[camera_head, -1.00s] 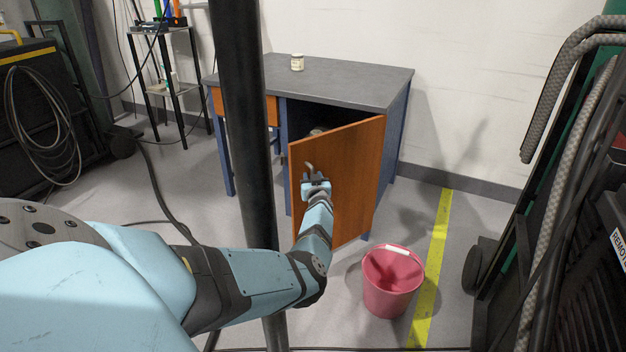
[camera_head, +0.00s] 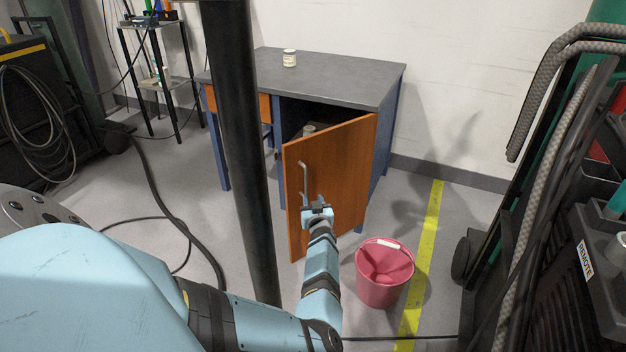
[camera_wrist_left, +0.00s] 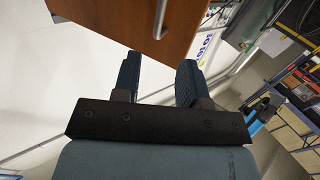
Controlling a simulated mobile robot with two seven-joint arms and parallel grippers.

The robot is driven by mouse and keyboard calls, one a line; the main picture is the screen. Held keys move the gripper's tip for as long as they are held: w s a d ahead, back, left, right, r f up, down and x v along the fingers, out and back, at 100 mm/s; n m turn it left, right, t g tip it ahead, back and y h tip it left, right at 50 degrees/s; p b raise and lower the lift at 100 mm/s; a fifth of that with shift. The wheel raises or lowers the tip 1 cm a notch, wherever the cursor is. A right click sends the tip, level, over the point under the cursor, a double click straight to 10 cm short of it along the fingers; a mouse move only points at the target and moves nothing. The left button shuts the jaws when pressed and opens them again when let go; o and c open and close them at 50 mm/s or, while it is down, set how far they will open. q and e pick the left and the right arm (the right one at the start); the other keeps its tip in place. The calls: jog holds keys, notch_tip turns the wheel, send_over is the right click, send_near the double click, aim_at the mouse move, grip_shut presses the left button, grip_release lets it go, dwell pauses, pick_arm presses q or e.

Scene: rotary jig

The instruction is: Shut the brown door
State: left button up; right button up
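The brown door (camera_head: 340,170) of the desk cabinet stands wide open, with a metal handle (camera_head: 303,180) near its left, free edge. My left gripper (camera_head: 318,202) is in front of the door's lower half, a little right of the handle. My right gripper is not in view.
The grey-topped desk (camera_head: 340,75) carries a small jar (camera_head: 290,58); another jar (camera_head: 308,130) is inside the cabinet. A dark post (camera_head: 240,150) stands left of the door. A pink bucket (camera_head: 384,272) stands on the floor right of my left arm.

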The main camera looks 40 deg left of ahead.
aim_at(300, 145)
pick_arm(q)
jog(key=shift+c, duration=0.2)
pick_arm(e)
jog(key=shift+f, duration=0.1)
